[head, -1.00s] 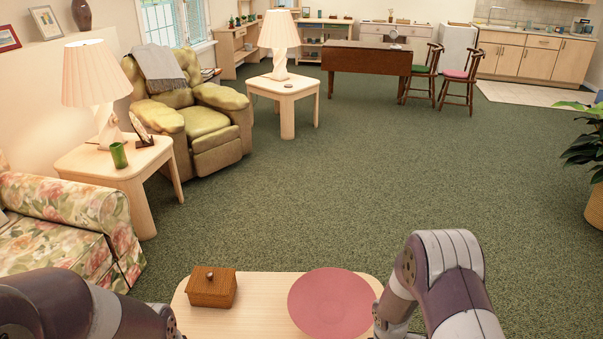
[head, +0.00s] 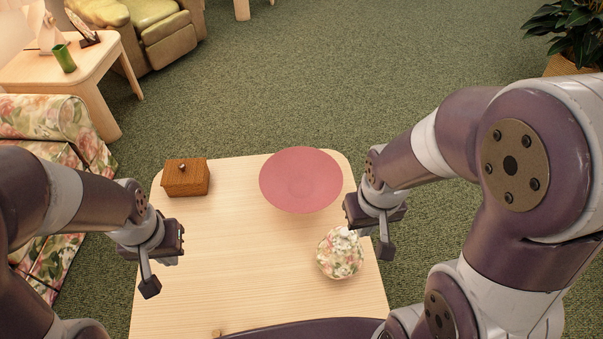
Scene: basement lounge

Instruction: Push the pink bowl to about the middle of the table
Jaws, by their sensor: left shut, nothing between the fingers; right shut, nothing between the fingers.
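The pink bowl (head: 300,180) is wide and shallow and sits upright near the far right corner of the light wooden table (head: 225,245). My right gripper (head: 386,250) is shut and empty, over the table's right edge, to the right of and nearer than the bowl, apart from it. My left gripper (head: 150,287) is shut and empty, over the table's left side, well away from the bowl.
A brown wooden box (head: 186,177) with a knob stands at the far left of the table. A floral rounded jar (head: 340,253) stands nearer than the bowl, close to my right gripper. The table's middle is clear. A floral sofa (head: 50,130) is at left.

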